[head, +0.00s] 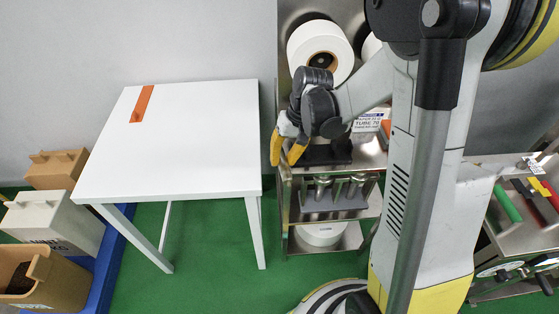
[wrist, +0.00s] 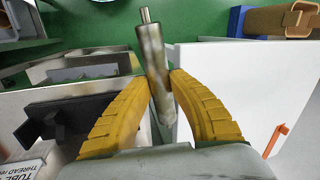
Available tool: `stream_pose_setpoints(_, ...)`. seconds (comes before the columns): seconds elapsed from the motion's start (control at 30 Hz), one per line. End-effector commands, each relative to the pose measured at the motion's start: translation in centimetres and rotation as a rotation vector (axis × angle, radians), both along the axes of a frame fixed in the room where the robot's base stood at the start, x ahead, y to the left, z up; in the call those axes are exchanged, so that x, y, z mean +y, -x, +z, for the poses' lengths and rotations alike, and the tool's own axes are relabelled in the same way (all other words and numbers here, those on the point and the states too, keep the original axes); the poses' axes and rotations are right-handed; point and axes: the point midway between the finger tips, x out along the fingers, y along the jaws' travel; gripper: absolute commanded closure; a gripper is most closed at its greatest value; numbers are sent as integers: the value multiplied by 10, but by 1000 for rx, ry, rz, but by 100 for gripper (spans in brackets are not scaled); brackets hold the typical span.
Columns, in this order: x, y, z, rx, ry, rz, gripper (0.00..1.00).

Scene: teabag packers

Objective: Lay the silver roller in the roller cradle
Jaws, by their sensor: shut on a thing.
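The silver roller (wrist: 153,60), a metal cylinder with a thin end pin, is held between the yellow fingers of my gripper (wrist: 163,92) in the wrist view. It is tilted, its pin end pointing away from my palm. In the head view my gripper (head: 284,150) is at the left edge of the metal shelf rack, and the roller cannot be made out there. A black stand (head: 325,153) on the rack's upper shelf is just right of my fingers; it also shows in the wrist view (wrist: 62,120). It looks like the roller cradle, but I cannot be sure.
A white table (head: 190,150) with an orange strip (head: 143,102) stands left of the rack. A lower rack shelf holds a grey holder (head: 335,200) with silver cylinders. A large white reel (head: 307,42) is above. Bins (head: 45,225) stand far left. A bench (head: 530,236) with coloured rods is right.

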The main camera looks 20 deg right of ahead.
Motion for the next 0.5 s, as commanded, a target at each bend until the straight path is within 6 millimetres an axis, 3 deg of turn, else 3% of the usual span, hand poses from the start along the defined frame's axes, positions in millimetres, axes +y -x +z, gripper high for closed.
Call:
stream_pose_setpoints(0.27,-29,-10,14,-1,0,-341,100)
stream_pose_setpoints(0.5,-73,-23,34,-5,0,-848,100)
